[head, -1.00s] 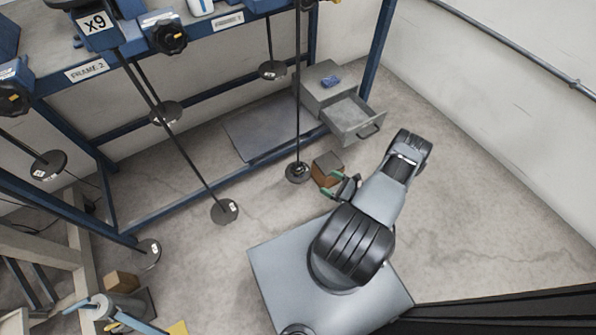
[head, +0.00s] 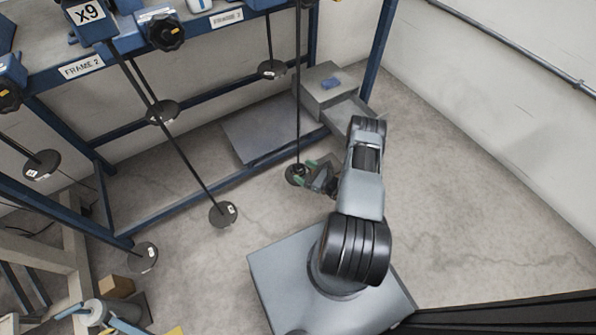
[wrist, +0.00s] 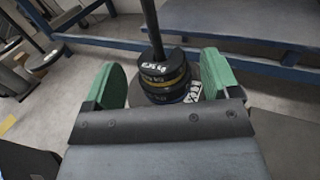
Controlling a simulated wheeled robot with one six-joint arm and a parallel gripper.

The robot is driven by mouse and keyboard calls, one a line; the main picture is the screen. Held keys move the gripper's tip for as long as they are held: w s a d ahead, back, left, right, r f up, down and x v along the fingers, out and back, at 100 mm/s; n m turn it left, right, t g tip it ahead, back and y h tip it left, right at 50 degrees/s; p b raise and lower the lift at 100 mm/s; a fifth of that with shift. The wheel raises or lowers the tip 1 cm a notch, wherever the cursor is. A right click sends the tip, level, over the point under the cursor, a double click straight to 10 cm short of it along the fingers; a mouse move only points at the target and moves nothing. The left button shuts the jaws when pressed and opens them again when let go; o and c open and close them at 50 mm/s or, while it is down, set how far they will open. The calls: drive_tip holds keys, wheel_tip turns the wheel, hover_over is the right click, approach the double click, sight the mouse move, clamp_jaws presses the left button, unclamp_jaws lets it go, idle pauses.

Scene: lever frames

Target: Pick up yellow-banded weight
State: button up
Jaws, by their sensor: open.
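The yellow-banded weight (wrist: 164,80) is a dark disc with a yellow edge band. In the wrist view it sits in a stack on a hanging black rod (wrist: 152,28). A black weight with white lettering (wrist: 162,67) is above it, and a blue-banded disc (wrist: 170,97) shows below it. My gripper (head: 309,171) is open, with a green pad on either side of the stack and visible gaps. In the head view the stack (head: 295,173) hangs just left of my fingers; its bands are too small to read there.
Other rods with end discs hang from the blue frame (head: 165,212), including one at centre left (head: 223,214). A grey cabinet (head: 327,88) with an open drawer stands behind my arm. A brown box (head: 116,287) is at lower left. The floor at right is clear.

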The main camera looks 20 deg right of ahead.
sight(302, 170)
drive_tip(key=shift+w+a, duration=0.35)
drive_tip(key=shift+w, duration=0.15)
drive_tip(key=shift+c, duration=0.2)
drive_tip(key=c, duration=1)
drive_tip(key=shift+r, duration=0.2)
drive_tip(key=shift+r, duration=0.25)
wheel_tip(302, 170, up, 4)
drive_tip(key=shift+f+p, duration=0.25)
drive_tip(key=shift+p, duration=0.85)
drive_tip(key=shift+s+d+f+p, duration=0.1)
drive_tip(key=shift+s+d+p, duration=0.35)
drive_tip(key=shift+s, duration=2.55)
drive_tip(key=shift+s+d+f+p, duration=0.1)
drive_tip(key=shift+s+d+p, duration=0.3)
drive_tip(key=shift+s, duration=2.55)
drive_tip(key=shift+s+d+p, duration=0.2)
drive_tip(key=shift+s+p, duration=0.4)
drive_tip(key=shift+s, duration=2.4)
